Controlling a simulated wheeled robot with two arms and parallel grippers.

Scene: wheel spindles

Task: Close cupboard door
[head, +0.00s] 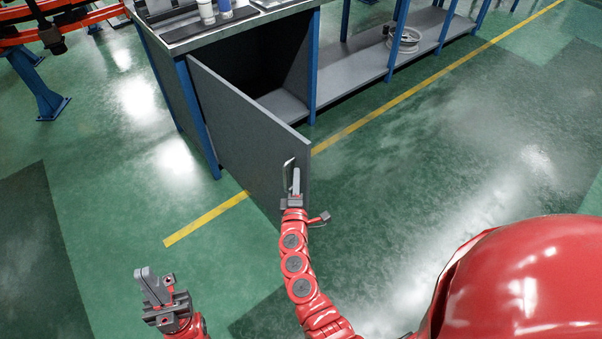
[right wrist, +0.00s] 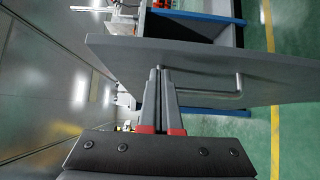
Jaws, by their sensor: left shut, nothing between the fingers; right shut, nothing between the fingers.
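The grey cupboard door (head: 243,130) stands wide open, swung out from the workbench cupboard, whose dark inside (head: 265,65) shows behind it. A metal bar handle (head: 288,178) is near the door's free edge. My right gripper (head: 296,180) is shut and empty, right at the handle in the head view. In the right wrist view the door (right wrist: 200,62) spans the picture and the handle (right wrist: 238,88) lies beside the shut fingers (right wrist: 163,90). I cannot tell whether they touch it. My left gripper (head: 150,282) is shut and empty, low at the left, away from the door.
The workbench top (head: 205,28) carries bottles and trays. A low grey shelf (head: 355,68) with a metal wheel rim (head: 404,38) runs to the right of the cupboard. A yellow line (head: 400,103) crosses the green floor, which is clear in front of the shelf.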

